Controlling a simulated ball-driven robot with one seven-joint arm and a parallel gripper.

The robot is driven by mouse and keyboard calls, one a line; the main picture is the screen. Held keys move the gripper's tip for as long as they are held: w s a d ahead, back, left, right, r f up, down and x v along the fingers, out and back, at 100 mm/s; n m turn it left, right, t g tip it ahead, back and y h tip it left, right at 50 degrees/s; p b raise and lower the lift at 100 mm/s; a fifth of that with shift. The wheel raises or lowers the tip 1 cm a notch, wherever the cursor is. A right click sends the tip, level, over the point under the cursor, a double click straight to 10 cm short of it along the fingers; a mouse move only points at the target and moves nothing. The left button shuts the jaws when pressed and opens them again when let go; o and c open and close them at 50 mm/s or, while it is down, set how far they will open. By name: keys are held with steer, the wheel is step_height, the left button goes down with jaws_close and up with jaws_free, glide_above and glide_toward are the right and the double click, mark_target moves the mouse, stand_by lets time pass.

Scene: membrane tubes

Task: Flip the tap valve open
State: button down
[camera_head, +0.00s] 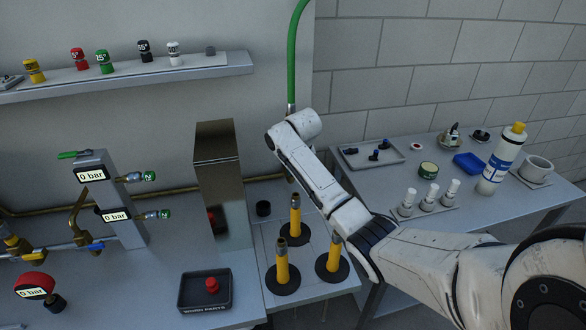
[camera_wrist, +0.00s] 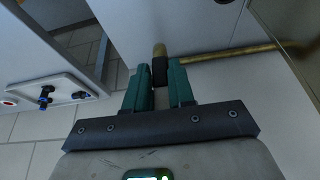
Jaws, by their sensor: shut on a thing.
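My gripper (camera_wrist: 158,82) shows in the wrist view with its two teal fingers on either side of a dark part with a brass end, and it is shut on this part. The part looks like the tap valve (camera_wrist: 159,55), at the end of a brass pipe (camera_wrist: 225,57) along the wall. In the head view my arm hides the gripper and most of the tap. The brass pipe (camera_head: 262,178) runs behind the steel box towards it. Whether the valve is open or closed cannot be told.
A green hose (camera_head: 294,50) hangs above my arm. Yellow posts (camera_head: 282,265) on black bases stand below it. A steel box (camera_head: 218,165) and valves with gauges (camera_head: 90,175) are to the left. A side table (camera_head: 410,235) with bottles and trays is to the right.

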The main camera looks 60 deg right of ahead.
steer(key=shift+s, duration=0.1)
steer(key=c, duration=1)
jaws_free()
steer(key=shift+c, duration=0.2)
steer(key=shift+r, duration=0.1)
steer(key=b+v, duration=0.2)
steer(key=v, duration=0.8)
steer(key=shift+a+r, duration=0.25)
